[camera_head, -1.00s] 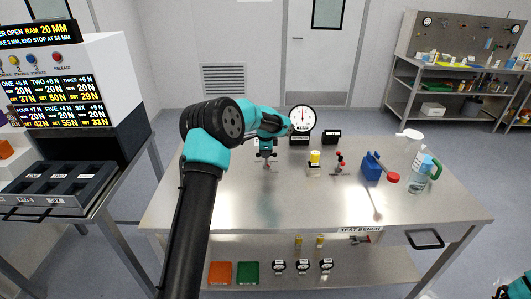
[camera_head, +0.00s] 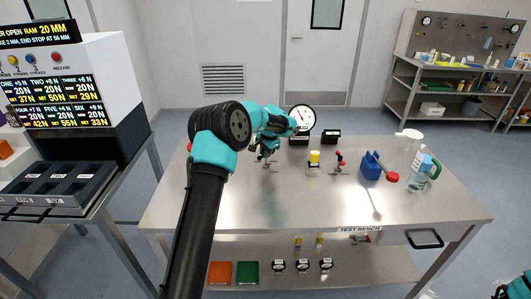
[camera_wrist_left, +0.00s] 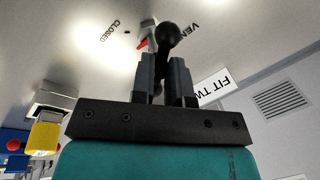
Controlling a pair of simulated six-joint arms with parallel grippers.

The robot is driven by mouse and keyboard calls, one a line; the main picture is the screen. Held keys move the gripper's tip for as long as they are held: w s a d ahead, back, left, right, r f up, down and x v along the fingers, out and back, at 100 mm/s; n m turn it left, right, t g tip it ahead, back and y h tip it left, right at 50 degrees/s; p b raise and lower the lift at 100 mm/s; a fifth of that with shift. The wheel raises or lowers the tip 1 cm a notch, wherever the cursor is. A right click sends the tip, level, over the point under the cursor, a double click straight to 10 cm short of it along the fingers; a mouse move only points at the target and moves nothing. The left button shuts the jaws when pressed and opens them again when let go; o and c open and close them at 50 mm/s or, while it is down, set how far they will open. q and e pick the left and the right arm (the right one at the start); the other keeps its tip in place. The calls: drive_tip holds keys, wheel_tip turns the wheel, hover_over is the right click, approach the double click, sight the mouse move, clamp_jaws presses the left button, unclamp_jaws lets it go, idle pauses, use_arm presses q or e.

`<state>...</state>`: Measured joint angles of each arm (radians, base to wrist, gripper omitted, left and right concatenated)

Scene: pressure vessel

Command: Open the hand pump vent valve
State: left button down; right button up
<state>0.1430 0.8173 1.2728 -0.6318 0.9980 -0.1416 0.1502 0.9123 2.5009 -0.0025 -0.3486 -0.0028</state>
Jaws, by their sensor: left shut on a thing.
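My left gripper (camera_head: 267,158) is over the left part of the test bench top. In the left wrist view its two fingers (camera_wrist_left: 165,78) are shut on the vent valve lever (camera_wrist_left: 167,38), which ends in a black ball knob. A small red part (camera_wrist_left: 142,44) shows behind the lever.
A round gauge (camera_head: 302,118) stands behind the gripper. The front middle of the bench top (camera_head: 310,205) is clear.

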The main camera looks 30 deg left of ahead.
use_arm(q)
drive_tip(key=n+g, duration=0.1)
drive_tip(key=n, duration=0.4)
drive_tip(key=shift+w+d+n, duration=0.1)
drive_tip(key=shift+n, duration=0.3)
drive_tip(key=shift+w+n+g, duration=0.1)
drive_tip(key=shift+n+g, duration=0.4)
drive_tip(key=shift+n, duration=1.7)
drive_tip(key=c, duration=1.1)
unclamp_jaws()
drive_tip(key=shift+r, duration=0.1)
drive_tip(key=v, duration=1.7)
drive_tip(key=shift+r, duration=0.15)
drive_tip(key=shift+d, duration=0.1)
